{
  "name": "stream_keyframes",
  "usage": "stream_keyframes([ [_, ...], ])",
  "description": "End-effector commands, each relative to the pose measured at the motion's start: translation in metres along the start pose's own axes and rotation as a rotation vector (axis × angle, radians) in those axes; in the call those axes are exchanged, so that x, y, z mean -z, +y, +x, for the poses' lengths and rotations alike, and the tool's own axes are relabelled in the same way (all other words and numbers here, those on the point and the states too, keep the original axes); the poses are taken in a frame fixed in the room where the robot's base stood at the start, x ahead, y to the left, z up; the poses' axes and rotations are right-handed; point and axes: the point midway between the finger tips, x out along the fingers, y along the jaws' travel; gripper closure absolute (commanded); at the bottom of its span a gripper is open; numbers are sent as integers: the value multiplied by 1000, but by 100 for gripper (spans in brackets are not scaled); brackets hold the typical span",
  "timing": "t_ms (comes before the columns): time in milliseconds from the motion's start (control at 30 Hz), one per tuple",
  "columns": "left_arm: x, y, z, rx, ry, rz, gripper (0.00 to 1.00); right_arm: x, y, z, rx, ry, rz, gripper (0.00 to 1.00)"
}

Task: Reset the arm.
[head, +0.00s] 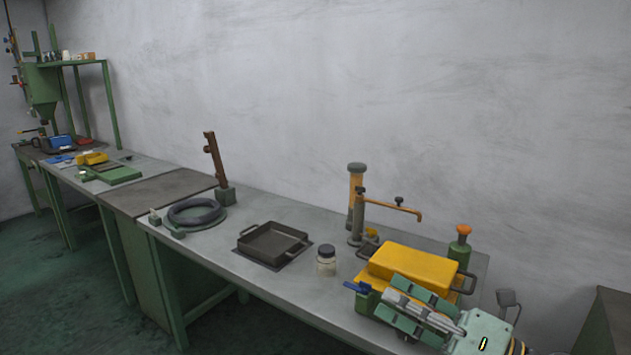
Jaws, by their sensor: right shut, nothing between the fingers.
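My right gripper (394,297) shows at the lower right, in front of the yellow box (413,266) on the bench. Its fingers point up and to the left. They are shut with nothing held between them. The gripper hides part of the green base under the yellow box, so I cannot tell whether it touches anything. My left gripper is not in view.
The long grey bench (322,308) runs along the wall. It carries a dark square tray (272,242), a lidded jar (326,262), a coiled black ring (196,213), a copper-spouted post (357,215) and a green bottle (460,246). Bare benchtop lies left of the gripper.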

Motion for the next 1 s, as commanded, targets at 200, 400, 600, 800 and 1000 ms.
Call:
stream_keyframes([
  [200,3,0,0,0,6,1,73,-29,-42,-32,78,-554,607,100],
  [400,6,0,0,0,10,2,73,25,-125,-111,319,-1011,1178,100],
  [600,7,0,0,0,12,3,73,145,-161,-185,653,-1344,1637,100],
  [800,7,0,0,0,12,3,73,237,-148,-225,929,-1512,1889,100],
  [1000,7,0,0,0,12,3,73,302,-118,-249,1161,-1605,2047,100],
])
